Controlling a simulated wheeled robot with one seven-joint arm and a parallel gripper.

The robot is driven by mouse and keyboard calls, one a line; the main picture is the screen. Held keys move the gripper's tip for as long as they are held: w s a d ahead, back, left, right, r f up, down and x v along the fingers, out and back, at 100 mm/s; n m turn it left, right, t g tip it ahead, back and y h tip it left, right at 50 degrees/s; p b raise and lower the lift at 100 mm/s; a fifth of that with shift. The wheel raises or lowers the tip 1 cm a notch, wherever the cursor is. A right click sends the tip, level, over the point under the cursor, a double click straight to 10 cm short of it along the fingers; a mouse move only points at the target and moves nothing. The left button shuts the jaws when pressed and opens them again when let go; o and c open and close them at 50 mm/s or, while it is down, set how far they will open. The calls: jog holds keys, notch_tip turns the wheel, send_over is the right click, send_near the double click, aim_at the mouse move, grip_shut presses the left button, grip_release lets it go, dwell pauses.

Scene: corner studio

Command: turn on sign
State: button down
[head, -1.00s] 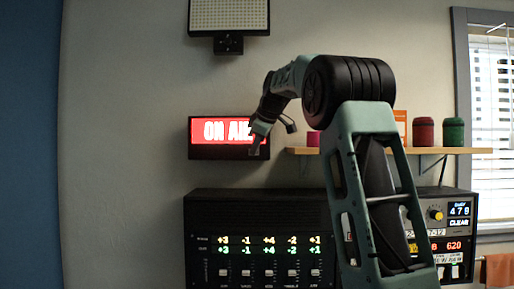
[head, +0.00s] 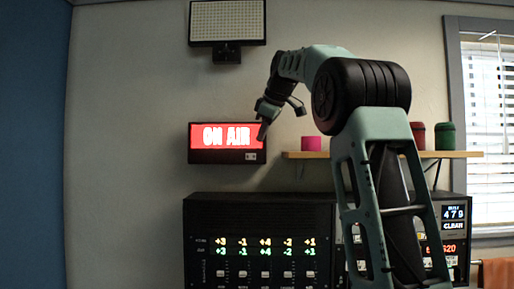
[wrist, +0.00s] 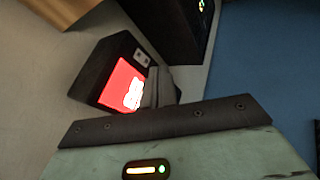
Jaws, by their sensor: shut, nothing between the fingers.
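The sign (head: 215,136) is a black box on the wall with a red lit face reading "ON AIR" in white. A small light switch plate (head: 251,156) sits at its lower right corner. My gripper (head: 262,135) is shut and empty, in front of or just beside the sign's right edge; I cannot tell whether it touches. In the wrist view the lit sign (wrist: 122,80) appears turned, with its pale switch plate (wrist: 141,57) in sight and the shut fingers (wrist: 160,87) overlapping the end of the red face.
A black mixer panel (head: 260,250) with lit numbers and sliders stands below. A wooden shelf (head: 300,155) to the right holds a pink pot (head: 311,144) and other pots. A panel light (head: 228,22) hangs above. The wall left of the sign is clear.

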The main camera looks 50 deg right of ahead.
jog(key=shift+d+v, duration=0.15)
jog(key=shift+v, duration=0.65)
jog(key=shift+d+v, duration=0.15)
jog(key=shift+v, duration=0.65)
